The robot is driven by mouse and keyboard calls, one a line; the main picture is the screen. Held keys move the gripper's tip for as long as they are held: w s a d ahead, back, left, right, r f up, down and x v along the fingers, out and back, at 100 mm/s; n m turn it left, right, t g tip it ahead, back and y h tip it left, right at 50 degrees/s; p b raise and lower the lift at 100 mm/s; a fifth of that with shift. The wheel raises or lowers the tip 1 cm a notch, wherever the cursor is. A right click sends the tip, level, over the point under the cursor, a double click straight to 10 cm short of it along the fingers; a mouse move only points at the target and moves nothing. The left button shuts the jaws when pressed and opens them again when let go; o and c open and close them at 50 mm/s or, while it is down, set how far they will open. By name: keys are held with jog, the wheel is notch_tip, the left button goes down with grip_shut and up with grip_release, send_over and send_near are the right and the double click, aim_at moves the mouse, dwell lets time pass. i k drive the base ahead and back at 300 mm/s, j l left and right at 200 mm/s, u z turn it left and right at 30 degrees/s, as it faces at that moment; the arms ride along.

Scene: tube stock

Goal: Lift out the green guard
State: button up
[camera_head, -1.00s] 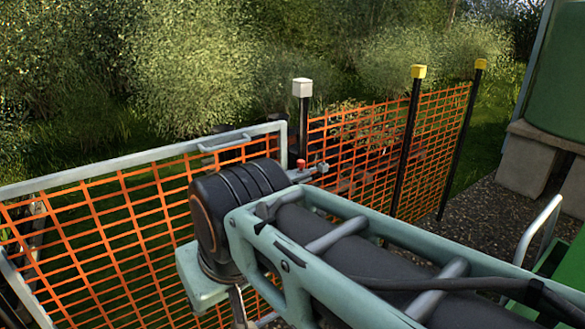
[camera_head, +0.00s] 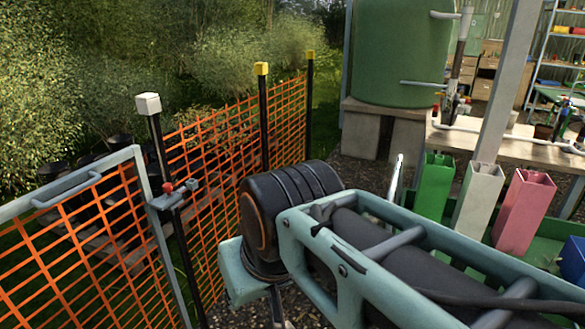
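A green square tube (camera_head: 434,186), the green guard by its colour, stands upright at the right of the head view. It is the leftmost in a row with a pale grey tube (camera_head: 477,199) and a pink tube (camera_head: 523,207). My arm crosses the lower right in front of the row.
A green trough or cart (camera_head: 567,226) is around the tubes, with a blue piece (camera_head: 573,258) at the right edge. Orange mesh fence (camera_head: 205,160) and a gate (camera_head: 80,215) stand left. A green tank (camera_head: 398,50) on blocks and a bench (camera_head: 470,140) stand behind.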

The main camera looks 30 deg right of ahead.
aim_at(438, 172)
jog(key=z, duration=1.9)
